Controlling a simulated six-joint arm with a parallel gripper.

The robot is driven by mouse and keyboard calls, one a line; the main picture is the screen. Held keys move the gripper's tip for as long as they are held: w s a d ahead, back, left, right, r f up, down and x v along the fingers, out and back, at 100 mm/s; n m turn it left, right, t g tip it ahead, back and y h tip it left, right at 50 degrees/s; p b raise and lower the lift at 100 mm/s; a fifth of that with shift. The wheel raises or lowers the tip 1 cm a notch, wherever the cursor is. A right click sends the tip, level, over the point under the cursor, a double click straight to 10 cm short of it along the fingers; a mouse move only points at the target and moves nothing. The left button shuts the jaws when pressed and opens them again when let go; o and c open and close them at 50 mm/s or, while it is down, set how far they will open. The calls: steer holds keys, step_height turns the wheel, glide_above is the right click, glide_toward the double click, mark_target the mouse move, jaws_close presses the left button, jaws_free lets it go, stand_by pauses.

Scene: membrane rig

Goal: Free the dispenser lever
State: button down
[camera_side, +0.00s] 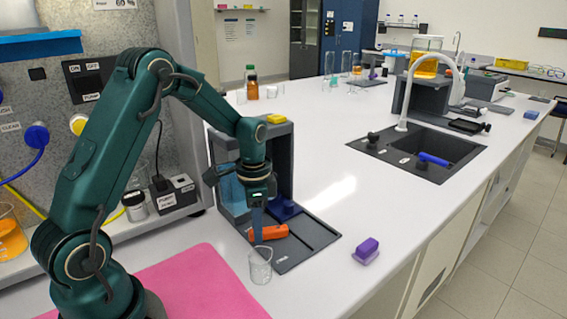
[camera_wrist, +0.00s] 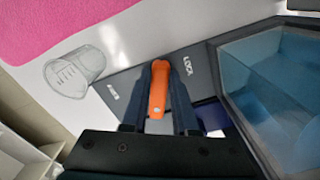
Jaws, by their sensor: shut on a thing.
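The orange lever (camera_side: 274,232) lies on the dark grey base plate (camera_side: 300,262) of the dispenser (camera_side: 283,165). In the wrist view the lever (camera_wrist: 158,98) sits between the two dark blue fingers of my gripper (camera_wrist: 161,78), which is shut on it. In the side view my gripper (camera_side: 257,238) reaches down to the lever's left end. In the wrist view the lever end is close to the LOCK label (camera_wrist: 188,66); another small label (camera_wrist: 112,95), too blurred to read, is farther off to the left. The fingers hide the lever's sides.
A clear beaker (camera_side: 260,266) stands close to the plate's front left corner. A purple block (camera_side: 367,251) lies to the right. A pink mat (camera_side: 205,284) lies at the front left. A sink (camera_side: 418,152) is farther right. The white bench between is clear.

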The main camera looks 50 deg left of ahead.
mark_target(270, 237)
steer(key=n, duration=0.2)
steer(key=d+n, duration=0.2)
steer(key=n, duration=0.1)
steer(key=shift+s+d+n, duration=0.1)
steer(key=shift+s+n, duration=0.15)
steer(key=shift+n, duration=0.05)
steer(key=shift+w+d+n, duration=0.1)
steer(key=shift+d+n, duration=0.25)
steer(key=shift+n, duration=0.6)
steer(key=shift+w+d+n, duration=0.1)
steer(key=shift+d+n, duration=0.25)
steer(key=shift+n, duration=0.55)
steer(key=shift+w+d+n, duration=0.1)
steer(key=shift+d+n, duration=0.25)
steer(key=shift+n, duration=0.6)
steer(key=c, duration=0.7)
jaws_free()
steer(key=shift+r, duration=2.65)
